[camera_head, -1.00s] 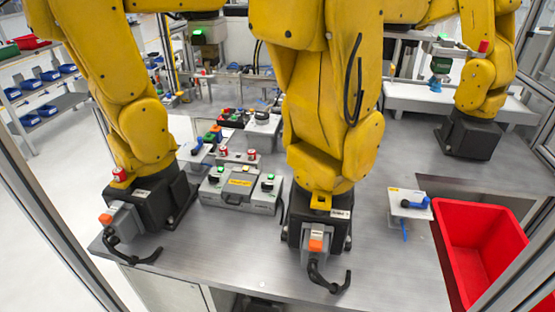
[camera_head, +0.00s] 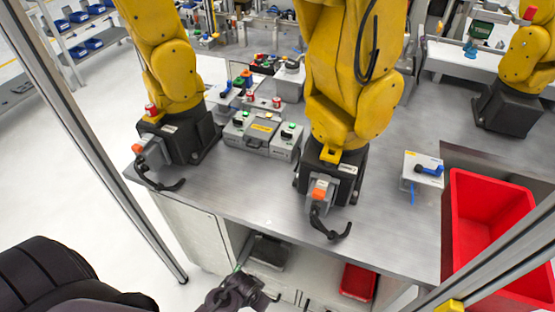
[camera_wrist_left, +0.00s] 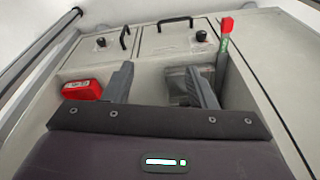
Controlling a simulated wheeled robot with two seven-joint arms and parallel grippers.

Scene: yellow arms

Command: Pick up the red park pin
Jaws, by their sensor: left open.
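A slim upright rod with a red end and a green strip, looking like the red park pin (camera_wrist_left: 226,26), shows at the upper right of the left wrist view. In the head view a thin green piece (camera_head: 238,269) sits beside my gripper; I cannot tell if it is the same rod. My left gripper (camera_head: 264,290) is low in front of the cabinet under the table. In the left wrist view its two fingers (camera_wrist_left: 160,72) are apart with nothing between them, and the rod stands to the right of them. My right gripper is not in view.
The cabinet's open shelf holds a grey case (camera_head: 270,252) and a red box (camera_head: 358,281). The metal table top (camera_head: 250,200) bears yellow arms (camera_head: 340,100) and a grey control box (camera_head: 262,136). A red bin (camera_head: 483,205) is at right. A frame post (camera_head: 110,175) stands left.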

